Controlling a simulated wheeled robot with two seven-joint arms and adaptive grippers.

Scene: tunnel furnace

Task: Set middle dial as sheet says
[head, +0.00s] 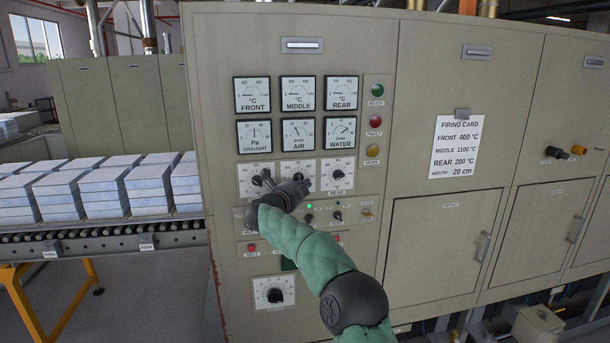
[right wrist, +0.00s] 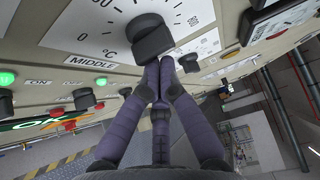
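The firing card (head: 457,147) on the panel reads FRONT 400 °C, MIDDLE 1100 °C, REAR 200 °C, MOUTH 20 cm. The middle dial is largely hidden behind my right gripper (head: 283,185) in the head view. In the right wrist view its black knob (right wrist: 150,38) and part of its white scale (right wrist: 205,18) show above the MIDDLE label. The fingertips of my right gripper (right wrist: 158,68) are together right below the knob; I cannot tell if they touch it. The knob's setting is not readable. My left gripper is not in view.
The rear dial (head: 338,175) is right of the middle one; the front dial (head: 251,180) is left, partly covered. Gauges (head: 297,94) sit above. Lamps and small knobs (head: 338,216) lie below. A conveyor (head: 110,242) with stacked pale blocks stands at left.

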